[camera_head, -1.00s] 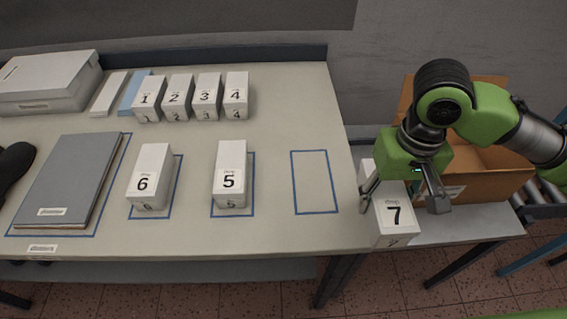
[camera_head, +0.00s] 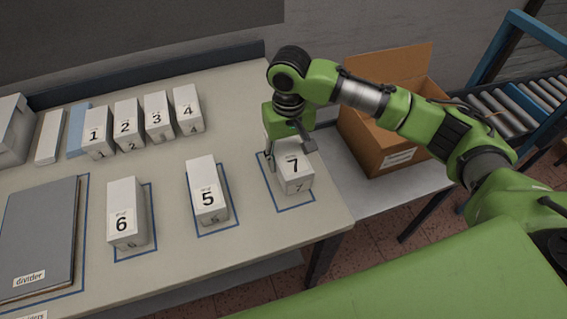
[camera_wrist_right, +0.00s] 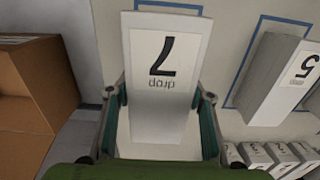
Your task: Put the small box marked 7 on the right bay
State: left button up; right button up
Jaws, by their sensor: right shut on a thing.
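The small white box marked 7 (camera_head: 294,174) is in my right gripper (camera_head: 289,150), over the blue-outlined right bay (camera_head: 294,209) on the table. The outline shows around its front and sides. I cannot tell whether its base touches the table. In the right wrist view the box marked 7 (camera_wrist_right: 165,75) stands between the two fingers of my right gripper (camera_wrist_right: 160,120), which is shut on it. My left gripper is not in view.
The box marked 5 (camera_head: 207,192) and the box marked 6 (camera_head: 126,214) stand in bays to the left. Boxes 1 to 4 (camera_head: 157,115) line the back. A grey divider binder (camera_head: 38,238) lies at the left. An open cardboard box (camera_head: 385,150) stands right of the table.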

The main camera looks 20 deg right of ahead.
aim_at(284, 148)
jog(key=shift+w+a+f, duration=0.25)
jog(key=shift+w+f, duration=0.1)
jog(key=shift+f, duration=0.2)
notch_tip(284, 148, down, 3)
jog(key=shift+w+a+p, duration=0.1)
jog(key=shift+w+p, duration=0.05)
jog(key=shift+p, duration=0.4)
jog(key=shift+f, duration=0.2)
jog(key=o, duration=1.2)
jog(key=shift+f, duration=0.15)
jog(key=shift+o, duration=0.2)
notch_tip(284, 148, up, 12)
jog(key=shift+r+b, duration=0.2)
jog(key=shift+b, duration=0.7)
